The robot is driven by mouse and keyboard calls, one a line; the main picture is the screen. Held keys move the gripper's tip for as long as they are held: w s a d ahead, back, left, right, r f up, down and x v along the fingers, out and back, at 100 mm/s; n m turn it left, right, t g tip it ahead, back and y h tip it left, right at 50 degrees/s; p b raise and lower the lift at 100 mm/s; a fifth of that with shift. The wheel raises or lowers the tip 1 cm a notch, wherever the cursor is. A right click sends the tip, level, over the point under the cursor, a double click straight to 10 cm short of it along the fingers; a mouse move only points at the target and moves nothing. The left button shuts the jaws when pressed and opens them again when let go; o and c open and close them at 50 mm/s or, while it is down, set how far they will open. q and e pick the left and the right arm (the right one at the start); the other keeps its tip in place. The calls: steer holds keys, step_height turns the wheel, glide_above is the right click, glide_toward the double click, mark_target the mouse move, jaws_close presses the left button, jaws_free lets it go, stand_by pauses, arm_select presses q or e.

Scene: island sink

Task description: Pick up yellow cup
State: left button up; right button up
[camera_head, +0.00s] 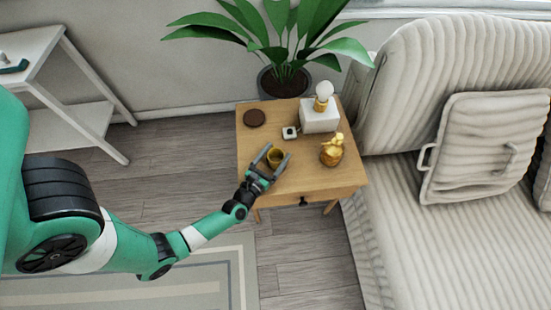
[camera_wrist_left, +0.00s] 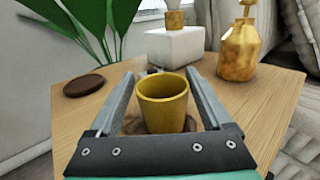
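The yellow cup (camera_head: 275,157) stands upright on the wooden side table (camera_head: 310,182), near its left front part. My left gripper (camera_head: 271,156) reaches over the table from the front left, its two fingers on either side of the cup. In the left wrist view the cup (camera_wrist_left: 163,101) sits between the open fingers (camera_wrist_left: 164,90), with a visible gap on each side. Something brown and round (camera_wrist_left: 131,125) shows under or behind the cup, mostly hidden. My right gripper is in neither view.
A dark round coaster (camera_head: 254,118), a small white item (camera_head: 289,133), a white box-shaped lamp (camera_head: 319,116) and a gold bottle (camera_head: 331,151) stand on the table around the cup. A potted plant (camera_head: 284,82) is behind, and a striped sofa (camera_head: 440,240) is to the right.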

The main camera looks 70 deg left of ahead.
arm_select(q)
steer(key=c, duration=1)
step_height(320, 180, up, 4)
steer(key=p, duration=0.3)
steer(key=shift+r, duration=0.15)
steer(key=s+d+r+p, duration=0.2)
steer(key=d+r+p, duration=0.1)
steer(key=d, duration=0.1)
steer(key=s+d+r+p, duration=0.2)
steer(key=d+p, duration=0.1)
steer(key=d, duration=0.1)
steer(key=s+d+r+p, duration=0.3)
steer(key=d, duration=0.1)
steer(key=shift+s+r, duration=0.1)
steer(key=shift+r, duration=0.25)
